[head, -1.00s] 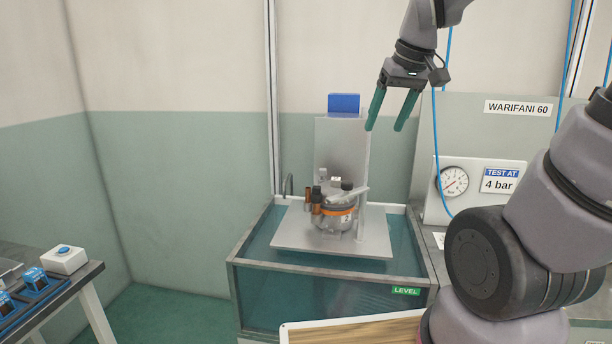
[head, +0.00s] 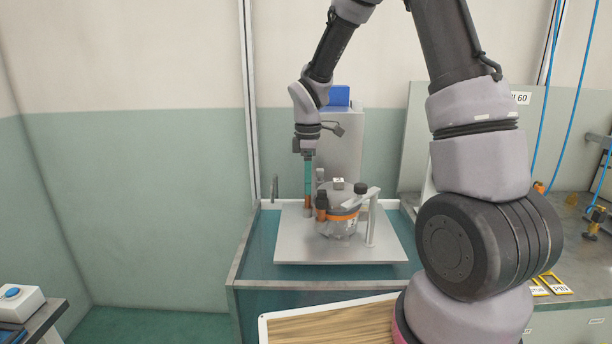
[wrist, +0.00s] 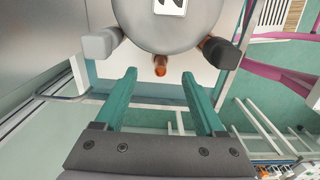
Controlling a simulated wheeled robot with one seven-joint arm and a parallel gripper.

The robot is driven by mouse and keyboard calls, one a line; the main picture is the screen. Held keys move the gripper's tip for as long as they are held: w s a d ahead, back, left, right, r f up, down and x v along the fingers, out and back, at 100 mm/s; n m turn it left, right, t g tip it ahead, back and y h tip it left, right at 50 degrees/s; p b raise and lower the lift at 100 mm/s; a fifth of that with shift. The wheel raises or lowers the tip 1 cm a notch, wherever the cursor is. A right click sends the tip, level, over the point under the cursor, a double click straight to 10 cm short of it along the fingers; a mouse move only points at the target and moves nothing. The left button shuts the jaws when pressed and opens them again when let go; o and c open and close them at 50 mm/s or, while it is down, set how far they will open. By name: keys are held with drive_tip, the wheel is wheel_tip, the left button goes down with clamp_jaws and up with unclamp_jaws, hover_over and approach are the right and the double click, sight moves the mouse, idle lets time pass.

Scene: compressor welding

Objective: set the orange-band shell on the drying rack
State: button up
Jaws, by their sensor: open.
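The orange-band shell (head: 338,222) is a grey rounded vessel with an orange ring, dark-capped side stubs and a copper-coloured stub. It sits on a light metal plate (head: 290,245) over the water tank, beside a small bracket. My gripper (head: 308,207) points down just left of the shell in the head view. In the wrist view the shell's grey top (wrist: 170,22) with a white label fills the upper middle. My gripper's green fingers (wrist: 160,88) are apart with nothing between them, and the copper stub lies just ahead of them. I cannot make out the drying rack for sure.
The glass-walled tank (head: 238,268) stands under the plate. A blue-topped metal column (head: 343,145) rises behind the shell. A wooden board (head: 330,325) lies in front. A bench with a blue-button box (head: 18,300) is at the lower left.

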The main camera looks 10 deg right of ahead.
sight(308, 206)
wheel_tip(308, 206, down, 10)
drive_tip(key=shift+r, duration=0.1)
idle(0.4)
clamp_jaws()
idle(1.1)
idle(1.6)
drive_tip(key=c, duration=1)
unclamp_jaws()
clamp_jaws()
